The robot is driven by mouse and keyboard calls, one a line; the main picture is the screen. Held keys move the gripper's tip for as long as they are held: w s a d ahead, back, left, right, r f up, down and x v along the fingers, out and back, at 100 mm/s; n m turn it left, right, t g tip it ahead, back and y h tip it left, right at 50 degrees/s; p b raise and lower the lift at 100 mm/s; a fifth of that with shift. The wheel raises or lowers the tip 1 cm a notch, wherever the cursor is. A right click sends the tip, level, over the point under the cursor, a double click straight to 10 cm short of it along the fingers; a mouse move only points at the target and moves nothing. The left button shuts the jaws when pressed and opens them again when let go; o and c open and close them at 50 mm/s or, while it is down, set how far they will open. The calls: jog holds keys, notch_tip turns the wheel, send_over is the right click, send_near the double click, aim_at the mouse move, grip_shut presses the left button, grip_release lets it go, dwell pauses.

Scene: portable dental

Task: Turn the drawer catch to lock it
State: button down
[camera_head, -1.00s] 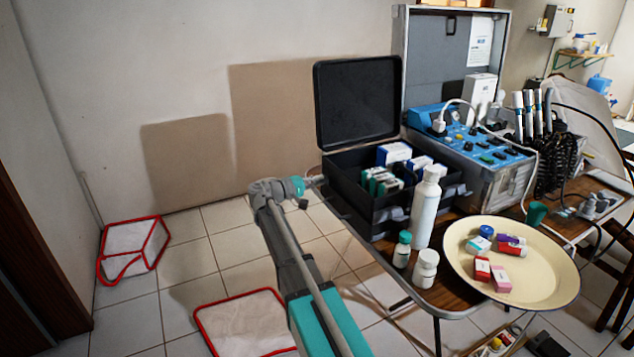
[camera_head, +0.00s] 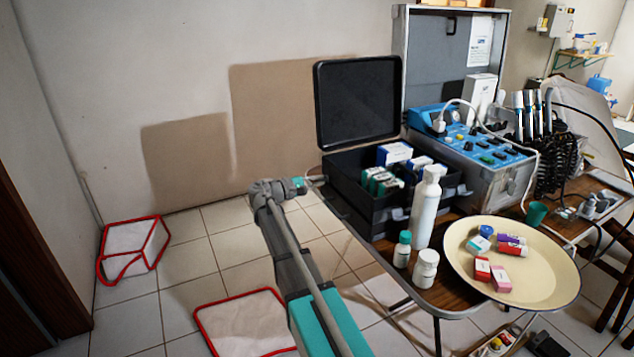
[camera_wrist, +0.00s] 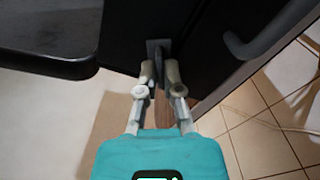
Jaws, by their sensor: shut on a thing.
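The black case (camera_head: 388,222) with its lid (camera_head: 358,100) raised stands on the table, small boxes in its open top. In the wrist view, a dark drawer catch (camera_wrist: 158,52) on a small grey plate shows on the black front panel (camera_wrist: 192,22). My gripper (camera_wrist: 158,74) has its two fingers on either side of the catch and is shut on it. In the head view my gripper (camera_head: 316,181) is small at the case's left side, and the catch cannot be made out there.
A dark handle (camera_wrist: 272,38) projects from the panel right of my gripper. A white bottle (camera_head: 426,210), two smaller bottles and a cream tray (camera_head: 556,283) with small boxes stand on the table.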

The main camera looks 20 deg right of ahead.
jog(key=n, duration=1.2)
jog(key=shift+n, duration=0.3)
dwell(0.3)
jog(key=c, duration=0.8)
grip_release()
jog(key=shift+a, duration=0.1)
jog(key=a, duration=1.1)
jog(key=shift+s+a, duration=0.2)
jog(key=shift+a, duration=0.2)
